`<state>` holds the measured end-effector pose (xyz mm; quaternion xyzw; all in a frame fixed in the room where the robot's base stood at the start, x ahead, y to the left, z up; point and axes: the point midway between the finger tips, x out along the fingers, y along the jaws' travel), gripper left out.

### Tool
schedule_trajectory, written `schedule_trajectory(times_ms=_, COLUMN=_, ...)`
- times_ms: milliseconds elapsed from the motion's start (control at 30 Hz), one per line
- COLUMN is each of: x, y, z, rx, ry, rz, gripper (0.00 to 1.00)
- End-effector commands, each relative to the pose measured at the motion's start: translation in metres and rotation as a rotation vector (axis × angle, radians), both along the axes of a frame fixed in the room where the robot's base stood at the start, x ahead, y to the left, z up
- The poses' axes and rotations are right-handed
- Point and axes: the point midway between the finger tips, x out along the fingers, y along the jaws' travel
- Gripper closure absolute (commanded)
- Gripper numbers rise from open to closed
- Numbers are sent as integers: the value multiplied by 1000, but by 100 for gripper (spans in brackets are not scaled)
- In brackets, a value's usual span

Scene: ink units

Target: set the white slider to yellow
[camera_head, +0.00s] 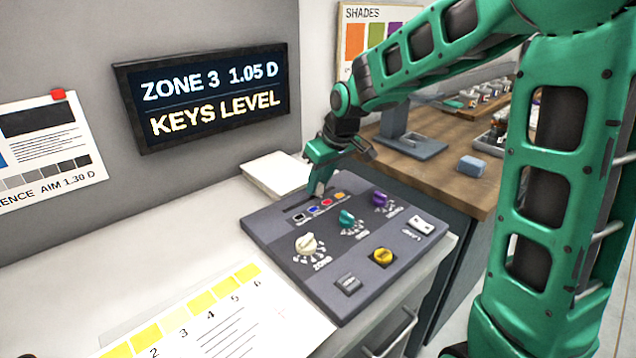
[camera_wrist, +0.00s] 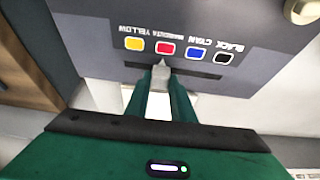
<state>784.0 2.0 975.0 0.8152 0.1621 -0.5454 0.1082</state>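The white slider (camera_wrist: 161,68) sits in a dark slot (camera_wrist: 200,71) on the grey control panel (camera_wrist: 260,55). In the wrist view it is level with the red magenta mark (camera_wrist: 165,48). The yellow mark (camera_wrist: 134,44) is to its left; the blue cyan mark (camera_wrist: 195,54) and black mark (camera_wrist: 223,58) are to its right. My gripper (camera_wrist: 160,76) has one finger on each side of the slider and appears shut on it; the exact contact is small. In the head view, my gripper (camera_head: 320,178) reaches down to the slider at the panel's back edge.
The panel also carries a cream knob (camera_head: 306,244), a teal knob (camera_head: 346,219), a purple knob (camera_head: 380,200), a yellow button (camera_head: 382,256) and a grey button (camera_head: 348,285). A paper stack (camera_head: 270,172) lies behind. A screen (camera_head: 210,95) reads ZONE 3 1.05 D, KEYS LEVEL.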

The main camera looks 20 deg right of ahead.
Motion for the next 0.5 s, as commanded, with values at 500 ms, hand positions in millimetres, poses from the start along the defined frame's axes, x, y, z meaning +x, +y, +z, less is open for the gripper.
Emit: schedule_trajectory(times_ms=500, x=20, y=-48, z=1, rx=-1, ry=-2, rz=-4, gripper=100)
